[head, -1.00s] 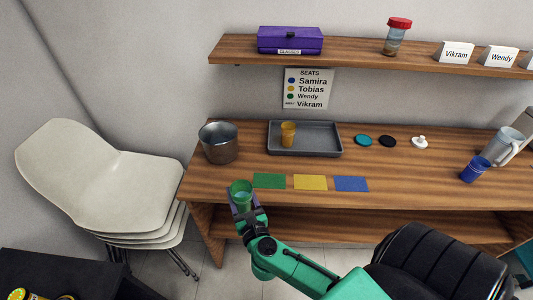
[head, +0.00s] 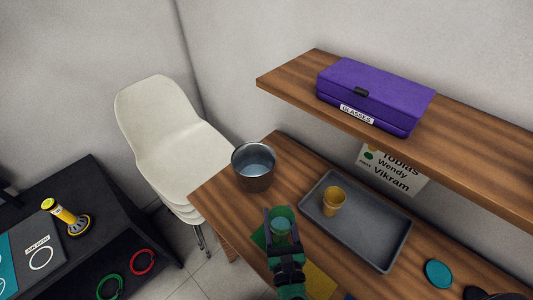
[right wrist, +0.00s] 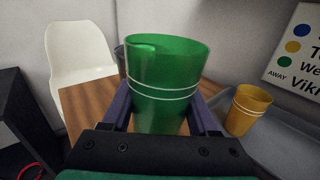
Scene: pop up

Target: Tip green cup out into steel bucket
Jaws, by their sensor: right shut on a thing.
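The green cup (head: 281,222) is upright between the fingers of my right gripper (head: 281,228), which is shut on it. In the right wrist view the bucket (right wrist: 120,58) is mostly hidden behind the cup. My left gripper is not in view.
A grey tray (head: 372,237) holding a yellow cup (head: 333,201) lies right of the bucket. A wooden shelf (head: 285,78) with a purple glasses case (head: 375,95) overhangs the back. White stacked chairs (head: 165,120) stand left of the table.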

